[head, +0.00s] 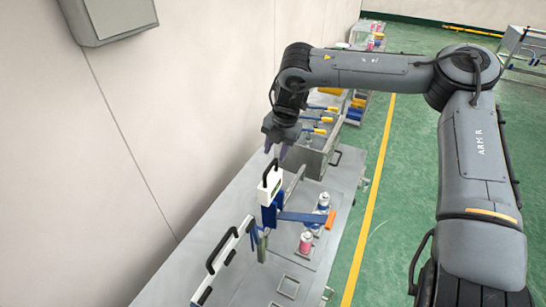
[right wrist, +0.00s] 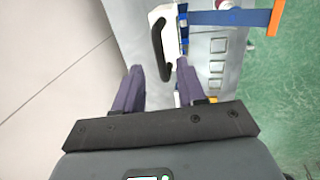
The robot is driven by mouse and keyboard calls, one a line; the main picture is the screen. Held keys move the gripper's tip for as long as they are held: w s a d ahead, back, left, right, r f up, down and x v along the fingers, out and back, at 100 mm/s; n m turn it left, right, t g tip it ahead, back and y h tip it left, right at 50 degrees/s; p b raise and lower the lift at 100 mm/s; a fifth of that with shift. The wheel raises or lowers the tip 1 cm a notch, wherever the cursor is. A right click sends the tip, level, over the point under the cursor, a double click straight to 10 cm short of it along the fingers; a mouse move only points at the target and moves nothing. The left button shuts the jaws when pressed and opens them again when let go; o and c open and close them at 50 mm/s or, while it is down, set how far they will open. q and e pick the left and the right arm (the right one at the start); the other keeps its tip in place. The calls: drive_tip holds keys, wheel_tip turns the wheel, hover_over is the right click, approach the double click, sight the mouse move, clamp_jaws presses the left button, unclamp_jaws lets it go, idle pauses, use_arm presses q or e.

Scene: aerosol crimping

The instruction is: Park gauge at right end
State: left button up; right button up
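The gauge (head: 270,190) has a white body with a black loop handle on top, a blue lower part and a blue bar with an orange end. It stands upright on the grey bench. My right gripper (head: 276,152) is just above the handle, fingers pointing down. In the right wrist view the purple fingers (right wrist: 160,85) are apart with nothing between them, and the gauge's black handle (right wrist: 160,48) lies ahead of the gap. The lower blue part is partly hidden there. My left gripper is not in view.
Another white unit with a black handle (head: 220,252) is at the bench's near left. Two cans, one pinkish (head: 306,243) and one blue-banded (head: 323,201), stand right of the gauge. The wall runs along the left.

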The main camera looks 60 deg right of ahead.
sight(272, 163)
drive_tip(key=shift+w+f, duration=0.2)
drive_tip(key=shift+f, duration=0.85)
drive_tip(key=shift+w+f, duration=0.2)
drive_tip(key=shift+f, duration=0.85)
drive_tip(key=shift+c, duration=0.5)
clamp_jaws()
